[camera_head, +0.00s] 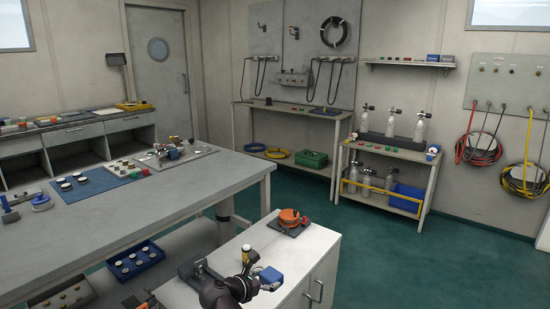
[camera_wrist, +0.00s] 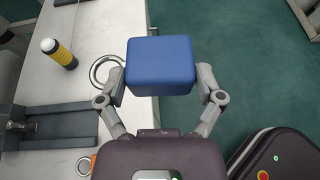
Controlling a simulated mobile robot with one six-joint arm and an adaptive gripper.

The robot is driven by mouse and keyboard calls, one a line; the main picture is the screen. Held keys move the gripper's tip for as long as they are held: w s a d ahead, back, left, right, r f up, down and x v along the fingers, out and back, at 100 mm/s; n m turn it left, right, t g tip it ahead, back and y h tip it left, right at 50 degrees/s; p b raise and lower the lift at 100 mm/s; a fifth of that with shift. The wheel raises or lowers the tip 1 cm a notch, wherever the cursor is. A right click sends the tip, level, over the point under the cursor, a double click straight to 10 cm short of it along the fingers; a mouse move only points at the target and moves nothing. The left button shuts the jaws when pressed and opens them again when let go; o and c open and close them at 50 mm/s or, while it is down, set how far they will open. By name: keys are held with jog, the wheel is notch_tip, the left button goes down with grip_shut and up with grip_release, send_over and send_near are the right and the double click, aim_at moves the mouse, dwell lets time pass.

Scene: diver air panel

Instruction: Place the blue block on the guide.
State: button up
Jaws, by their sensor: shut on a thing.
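The blue block (camera_wrist: 160,66) is held between the two fingers of my gripper (camera_wrist: 161,82); the fingers press on its left and right sides. In the head view the blue block (camera_head: 272,281) shows at the end of my gripper (camera_head: 262,283), by the front edge of the white cabinet top. A dark base with a grey metal piece (camera_wrist: 52,128) lies left of my gripper in the wrist view; it may be the guide, but I cannot tell for sure. The block is apart from it. The block's underside is hidden.
A yellow and black cylinder (camera_wrist: 60,52) stands on the white cabinet top (camera_head: 318,240), near a metal ring (camera_wrist: 97,72). An orange round item (camera_head: 289,217) sits on a dark plate at its back. The grey workbench (camera_head: 130,215) stands to the left. Green floor (camera_head: 400,260) is clear to the right.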

aim_at(267, 277)
notch_tip(267, 277, up, 24)
jog(key=p, duration=2.3)
jog(key=shift+d, duration=0.1)
